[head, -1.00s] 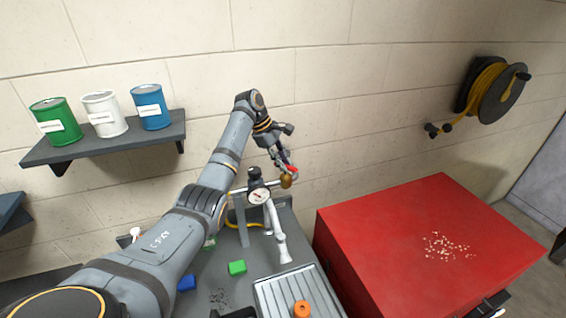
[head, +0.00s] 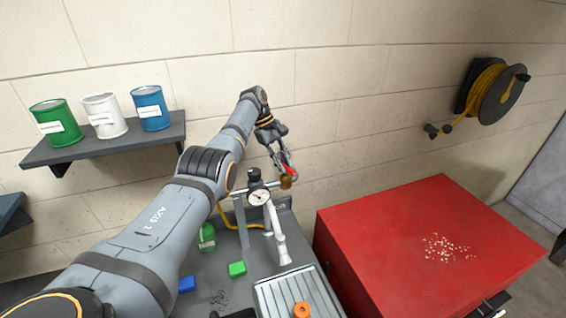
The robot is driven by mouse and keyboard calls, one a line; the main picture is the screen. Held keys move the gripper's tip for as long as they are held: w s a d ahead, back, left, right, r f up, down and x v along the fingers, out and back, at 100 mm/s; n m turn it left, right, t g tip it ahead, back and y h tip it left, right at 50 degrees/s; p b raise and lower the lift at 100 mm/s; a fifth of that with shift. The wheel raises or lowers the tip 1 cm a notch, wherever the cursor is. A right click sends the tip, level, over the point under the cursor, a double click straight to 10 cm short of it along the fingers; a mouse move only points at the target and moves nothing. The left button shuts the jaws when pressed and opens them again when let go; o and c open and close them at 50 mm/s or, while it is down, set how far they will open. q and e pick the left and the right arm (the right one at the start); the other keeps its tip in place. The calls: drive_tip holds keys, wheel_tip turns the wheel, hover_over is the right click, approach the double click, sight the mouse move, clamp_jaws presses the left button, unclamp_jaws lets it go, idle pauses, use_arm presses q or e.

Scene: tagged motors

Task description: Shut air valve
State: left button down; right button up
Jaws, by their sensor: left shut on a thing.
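The air valve has a red handle (head: 289,169) beside a brass body (head: 286,183), at the right end of a pipe above the bench. A round white gauge (head: 259,197) with a dark regulator (head: 254,175) sits on the same pipe, just left of the valve. My left gripper (head: 284,167) reaches down from above and is shut on the red handle. Its fingers hide part of the handle, so its exact angle is hard to tell. My right gripper is not in view.
A red cabinet (head: 425,245) stands right of the bench, with pale bits on top. Green (head: 237,268) and blue (head: 187,284) blocks, a green bottle (head: 207,237) and a grey tray with an orange part (head: 301,310) occupy the bench. A shelf (head: 100,152) with cans is at left.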

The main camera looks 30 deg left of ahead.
use_arm(q)
drive_tip(key=shift+w+r, duration=0.1)
drive_tip(key=shift+r, duration=0.15)
drive_tip(key=c, duration=1.3)
unclamp_jaws()
drive_tip(key=shift+a, duration=0.1)
drive_tip(key=shift+f, duration=0.15)
drive_tip(key=shift+f, duration=0.1)
